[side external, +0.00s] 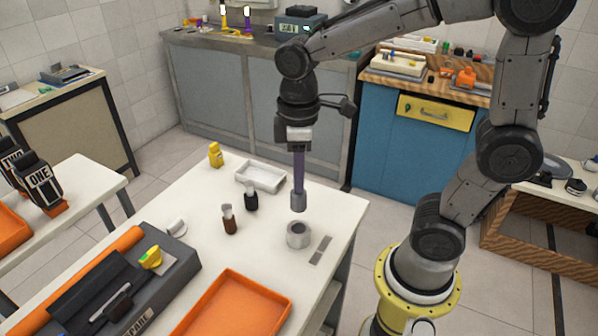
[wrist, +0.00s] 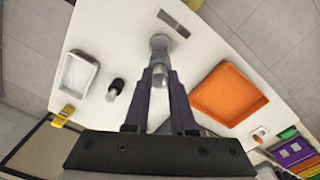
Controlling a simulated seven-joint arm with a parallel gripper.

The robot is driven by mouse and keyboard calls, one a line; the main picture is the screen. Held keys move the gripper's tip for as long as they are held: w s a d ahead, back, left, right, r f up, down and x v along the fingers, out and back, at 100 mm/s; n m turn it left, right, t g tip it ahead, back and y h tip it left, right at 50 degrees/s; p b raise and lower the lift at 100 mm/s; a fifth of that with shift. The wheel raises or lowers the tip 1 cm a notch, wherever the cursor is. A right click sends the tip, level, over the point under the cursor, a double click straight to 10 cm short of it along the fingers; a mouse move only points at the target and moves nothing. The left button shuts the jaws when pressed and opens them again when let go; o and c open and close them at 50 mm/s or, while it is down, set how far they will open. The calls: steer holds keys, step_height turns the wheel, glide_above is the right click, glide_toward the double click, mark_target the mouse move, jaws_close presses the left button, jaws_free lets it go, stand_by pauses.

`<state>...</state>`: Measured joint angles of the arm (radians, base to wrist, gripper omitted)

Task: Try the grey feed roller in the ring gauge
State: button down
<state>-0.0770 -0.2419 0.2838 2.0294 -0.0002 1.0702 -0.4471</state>
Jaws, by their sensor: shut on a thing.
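My gripper (side external: 298,190), with long purple fingers, points down over the white table and is shut on the grey feed roller (side external: 298,202). The roller is a short grey cylinder hanging upright below the fingertips. The ring gauge (side external: 299,234), a thick grey ring with a dark bore, stands on the table just below the roller, with a small gap between them in the side view. In the wrist view, my gripper (wrist: 160,84) holds the roller (wrist: 160,74) with the ring gauge (wrist: 159,43) just beyond it. The fingers hide part of the roller.
Flat grey strips (side external: 320,250) lie right of the ring. A brown bottle (side external: 229,219), a black bottle (side external: 251,196), a white tray (side external: 260,177) and a yellow bottle (side external: 215,154) stand to the left. An orange tray (side external: 280,299) and a dark case (side external: 180,268) sit at the front.

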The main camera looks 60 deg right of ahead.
mark_target(299, 200)
steer(key=shift+f, duration=2.7)
steer(key=shift+f, duration=0.45)
steer(key=c, duration=0.7)
jaws_free()
